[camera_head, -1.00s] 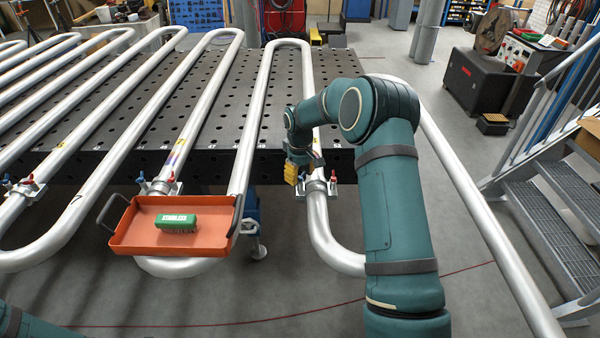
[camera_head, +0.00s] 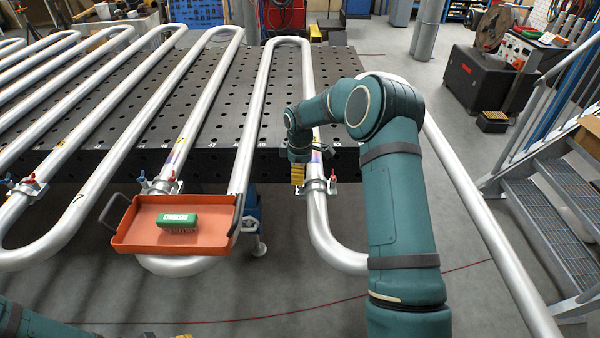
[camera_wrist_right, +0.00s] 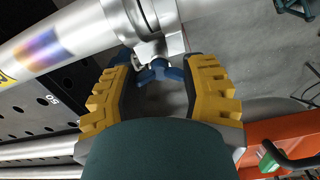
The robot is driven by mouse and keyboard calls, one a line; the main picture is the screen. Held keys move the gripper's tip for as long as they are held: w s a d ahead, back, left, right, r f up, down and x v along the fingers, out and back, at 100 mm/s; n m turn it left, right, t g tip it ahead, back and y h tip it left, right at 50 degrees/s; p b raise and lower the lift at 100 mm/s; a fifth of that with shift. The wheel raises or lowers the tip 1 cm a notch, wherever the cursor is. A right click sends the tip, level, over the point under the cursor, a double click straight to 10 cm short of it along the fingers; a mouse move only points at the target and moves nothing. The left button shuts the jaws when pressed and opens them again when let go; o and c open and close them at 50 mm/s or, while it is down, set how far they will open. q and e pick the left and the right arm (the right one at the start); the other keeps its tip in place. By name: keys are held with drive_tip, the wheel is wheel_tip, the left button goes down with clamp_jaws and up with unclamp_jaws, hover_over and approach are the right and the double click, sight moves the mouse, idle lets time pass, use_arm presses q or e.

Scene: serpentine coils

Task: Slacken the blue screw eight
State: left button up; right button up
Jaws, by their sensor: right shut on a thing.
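My right gripper (camera_head: 298,174) is at the clamp (camera_head: 317,186) on the right-hand pipe leg, beside the table's front edge. In the right wrist view its yellow fingers (camera_wrist_right: 160,80) are shut on a blue screw (camera_wrist_right: 160,72) under the silver clamp (camera_wrist_right: 146,22). The screw's wings show between the fingertips; in the head view the gripper hides it. The number on its label is not readable. A red screw (camera_head: 333,178) sits on the same clamp's right side. My left arm (camera_head: 40,322) enters at the bottom left; its gripper barely shows at the bottom edge.
An orange tray (camera_head: 125,238) with a green-topped brush (camera_head: 177,221) rests on the pipe bends left of the gripper. Other clamps with blue and red screws (camera_head: 143,183) stand further left. Metal stairs (camera_head: 560,190) are at the right. The floor between is clear.

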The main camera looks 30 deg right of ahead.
drive_tip(key=shift+s+a+f, duration=0.1)
drive_tip(key=shift+s+f, duration=0.05)
drive_tip(key=shift+f, duration=0.15)
drive_tip(key=o, duration=1.3)
drive_tip(key=shift+r, duration=0.15)
drive_tip(key=shift+r, duration=0.2)
wheel_tip(320, 180, up, 12)
drive_tip(key=shift+f, duration=0.15)
